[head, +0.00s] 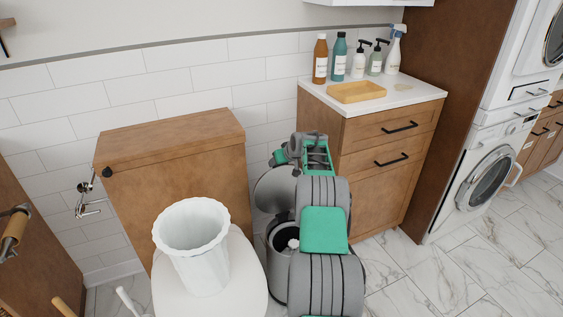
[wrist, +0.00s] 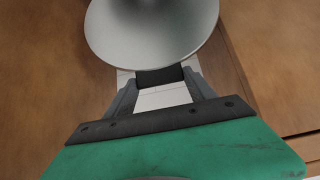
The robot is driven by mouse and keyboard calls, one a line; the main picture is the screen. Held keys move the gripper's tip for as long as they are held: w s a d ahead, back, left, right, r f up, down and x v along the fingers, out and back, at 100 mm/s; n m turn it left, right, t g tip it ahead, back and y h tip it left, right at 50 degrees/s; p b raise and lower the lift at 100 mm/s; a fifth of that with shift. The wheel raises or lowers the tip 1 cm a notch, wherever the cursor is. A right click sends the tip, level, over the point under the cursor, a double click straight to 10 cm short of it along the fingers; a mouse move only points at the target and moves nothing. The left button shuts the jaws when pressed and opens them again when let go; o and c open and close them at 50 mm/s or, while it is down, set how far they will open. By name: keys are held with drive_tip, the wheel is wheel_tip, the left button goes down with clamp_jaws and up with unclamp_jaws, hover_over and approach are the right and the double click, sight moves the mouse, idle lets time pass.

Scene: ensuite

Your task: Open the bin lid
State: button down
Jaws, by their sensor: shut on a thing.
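The bin (head: 277,272) is a dark grey cylinder between the toilet and the wooden cabinet, partly hidden by my arm. Its round grey lid (head: 270,190) stands raised and steeply tilted above the open rim, and something white shows inside. In the wrist view the silvery lid (wrist: 152,30) fills the top middle. My gripper (wrist: 160,82) is shut on a small black piece at the lid's edge, which looks like its tab. In the head view my gripper (head: 281,156) is at the lid's upper edge, partly hidden by my arm.
A toilet (head: 225,275) with a white fluted basket (head: 195,245) on it stands left of the bin. A wooden cabinet (head: 375,165) is close on the right, with bottles and a yellow tray (head: 357,92) on top. Marble floor at the right is clear.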

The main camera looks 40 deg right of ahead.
drive_tip(key=shift+w+r, duration=0.1)
drive_tip(key=shift+r, duration=0.2)
drive_tip(key=c, duration=0.6)
unclamp_jaws()
drive_tip(key=shift+o, duration=1.4)
drive_tip(key=shift+f, duration=0.2)
drive_tip(key=v, duration=0.8)
drive_tip(key=shift+p, duration=0.4)
drive_tip(key=shift+f, duration=0.1)
